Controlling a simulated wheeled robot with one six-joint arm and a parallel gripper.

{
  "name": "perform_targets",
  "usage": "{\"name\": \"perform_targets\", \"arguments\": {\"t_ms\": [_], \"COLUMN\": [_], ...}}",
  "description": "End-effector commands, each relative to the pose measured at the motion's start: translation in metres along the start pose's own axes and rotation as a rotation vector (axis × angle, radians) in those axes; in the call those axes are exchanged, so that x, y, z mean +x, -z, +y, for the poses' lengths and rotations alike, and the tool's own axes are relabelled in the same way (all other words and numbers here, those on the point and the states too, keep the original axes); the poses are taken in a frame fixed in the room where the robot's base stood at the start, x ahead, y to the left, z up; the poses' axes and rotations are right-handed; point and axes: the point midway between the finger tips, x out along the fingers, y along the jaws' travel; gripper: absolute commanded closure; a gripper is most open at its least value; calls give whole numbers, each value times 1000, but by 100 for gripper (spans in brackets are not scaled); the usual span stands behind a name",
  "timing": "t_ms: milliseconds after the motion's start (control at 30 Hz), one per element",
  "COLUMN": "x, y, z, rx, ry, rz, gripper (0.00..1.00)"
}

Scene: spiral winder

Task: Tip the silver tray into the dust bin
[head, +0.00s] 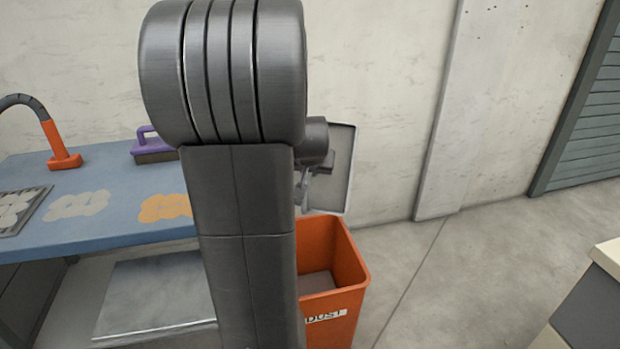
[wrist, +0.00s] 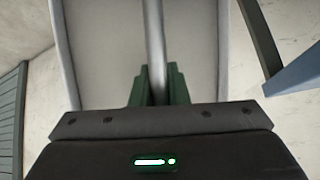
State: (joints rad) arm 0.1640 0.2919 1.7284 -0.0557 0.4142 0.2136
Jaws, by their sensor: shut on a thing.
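The silver tray (head: 333,175) is tilted steeply, almost on edge, above the dust bin in the head view. My gripper (head: 306,185) is shut on it, though my arm hides part of the grip. In the wrist view the tray (wrist: 195,50) fills the middle, and the green fingers of my gripper (wrist: 158,85) close on a rod-like handle in front of it. The orange dust bin (head: 352,270), marked DUST, stands on the floor below the tray, its left part hidden by my arm. I see no dust on the visible tray surface.
A blue table (head: 110,225) at the left bears a purple-handled brush (head: 150,150), an orange nozzle (head: 62,150), a grey patch and an orange patch. A pale cabinet (head: 605,255) stands at the right edge. The floor right of the bin is clear.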

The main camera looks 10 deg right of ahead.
Motion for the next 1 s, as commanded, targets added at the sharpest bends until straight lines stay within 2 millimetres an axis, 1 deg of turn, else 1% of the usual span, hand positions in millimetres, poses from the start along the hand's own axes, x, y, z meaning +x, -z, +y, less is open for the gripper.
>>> {"name": "perform_targets", "arguments": {"t_ms": [33, 1000], "x": [2, -9], "y": [-3, -22], "z": [0, -4], "rx": [-4, -41], "ry": [1, -14], "rz": [20, 223], "gripper": [100, 100]}}
